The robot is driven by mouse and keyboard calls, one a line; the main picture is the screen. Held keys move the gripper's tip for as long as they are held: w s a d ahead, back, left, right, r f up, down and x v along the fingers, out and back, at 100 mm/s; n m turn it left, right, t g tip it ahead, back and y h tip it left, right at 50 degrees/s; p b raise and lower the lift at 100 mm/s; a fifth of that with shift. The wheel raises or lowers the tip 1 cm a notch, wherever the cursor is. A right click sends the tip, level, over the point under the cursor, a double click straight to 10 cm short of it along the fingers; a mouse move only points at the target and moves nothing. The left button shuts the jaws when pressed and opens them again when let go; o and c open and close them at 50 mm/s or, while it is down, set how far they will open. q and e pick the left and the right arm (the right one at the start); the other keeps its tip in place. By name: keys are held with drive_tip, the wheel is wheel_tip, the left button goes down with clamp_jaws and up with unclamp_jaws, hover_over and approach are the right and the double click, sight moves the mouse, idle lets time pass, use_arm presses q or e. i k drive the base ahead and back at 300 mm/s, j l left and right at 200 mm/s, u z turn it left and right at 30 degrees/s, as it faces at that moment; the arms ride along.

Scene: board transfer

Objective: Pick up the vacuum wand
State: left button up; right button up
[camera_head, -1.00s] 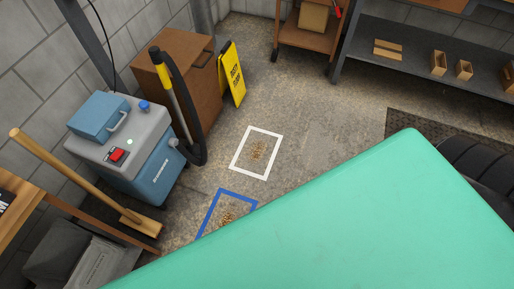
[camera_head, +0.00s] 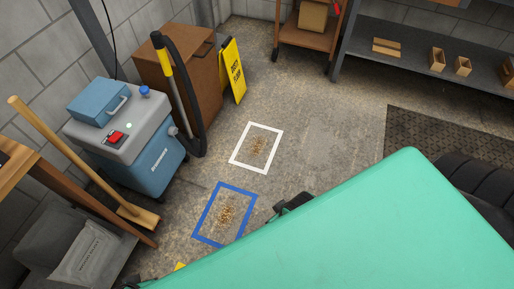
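The vacuum wand (camera_head: 174,90) stands upright, leaning slightly, at the right side of the blue-grey vacuum machine (camera_head: 150,160). It has a black top, a yellow collar and a grey tube. A black hose (camera_head: 196,112) arches from its top and loops down beside the machine. Nothing grips the wand. Neither gripper can be made out. A large smooth green surface (camera_head: 370,230) close to the camera covers the lower right. A small dark part (camera_head: 292,203) pokes out past its edge; I cannot tell what it is.
A brown cabinet (camera_head: 205,75) and yellow floor sign (camera_head: 233,70) stand behind the wand. White (camera_head: 237,161) and blue (camera_head: 197,225) floor frames surround brown debris. A wooden-handled broom (camera_head: 65,150) leans at left. Shelving (camera_head: 430,75) and a tyre (camera_head: 485,160) are at right.

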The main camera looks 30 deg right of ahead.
sight(162, 52)
drive_tip(key=i+l+u, duration=0.35)
drive_tip(key=i+l, duration=0.2)
drive_tip(key=i+l+u, duration=0.35)
drive_tip(key=i+l, duration=0.2)
drive_tip(key=l, duration=0.15)
